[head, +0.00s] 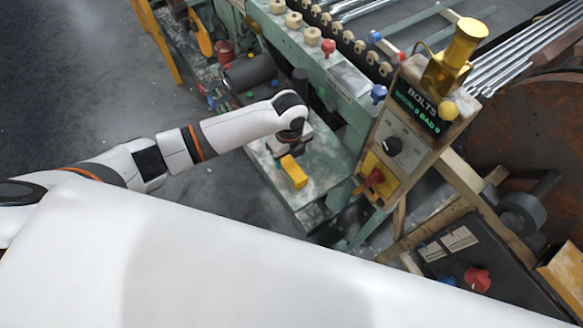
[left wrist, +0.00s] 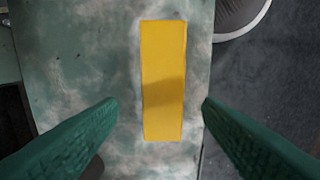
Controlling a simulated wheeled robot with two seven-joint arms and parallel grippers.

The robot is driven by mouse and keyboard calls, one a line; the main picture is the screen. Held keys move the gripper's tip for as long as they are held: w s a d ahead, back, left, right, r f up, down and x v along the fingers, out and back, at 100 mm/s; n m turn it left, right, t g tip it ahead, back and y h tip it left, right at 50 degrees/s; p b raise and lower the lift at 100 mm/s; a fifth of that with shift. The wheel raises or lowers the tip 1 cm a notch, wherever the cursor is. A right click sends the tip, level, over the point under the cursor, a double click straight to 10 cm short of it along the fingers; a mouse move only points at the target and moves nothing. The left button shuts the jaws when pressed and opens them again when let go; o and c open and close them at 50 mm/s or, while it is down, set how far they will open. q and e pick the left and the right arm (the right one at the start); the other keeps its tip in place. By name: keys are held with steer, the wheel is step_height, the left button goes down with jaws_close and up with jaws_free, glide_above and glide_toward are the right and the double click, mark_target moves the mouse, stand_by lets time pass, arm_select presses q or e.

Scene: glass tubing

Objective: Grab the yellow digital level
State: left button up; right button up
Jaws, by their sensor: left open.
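The yellow digital level (head: 294,172) lies on a worn green-grey surface (head: 322,160) below my left arm in the head view. In the left wrist view the level (left wrist: 163,80) is a plain yellow bar, running up and down the picture. My left gripper (left wrist: 160,110) has its two green fingers spread wide, one on each side of the level's lower part, with gaps between. In the head view my left gripper (head: 285,152) is just above the level's far end and partly hidden by the wrist. My right gripper does not show.
A control box (head: 404,135) with a "BOLTS" display and a red handle stands right of the surface. A dark cylinder (head: 250,72) lies behind my left forearm. A green machine frame (head: 340,75) with knobs runs behind. Dark floor is open at left.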

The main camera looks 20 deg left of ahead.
mark_target(292, 167)
arm_select(q)
steer(key=shift+s+d+f, duration=0.15)
steer(key=shift+s+f, duration=0.05)
steer(key=shift+f, duration=0.15)
steer(key=f, duration=0.3)
steer(key=shift+s+d+f+p, duration=0.3)
steer(key=shift+s+d+p, duration=0.05)
steer(key=shift+f, duration=0.45)
steer(key=c, duration=1.3)
steer(key=shift+w+r, duration=0.1)
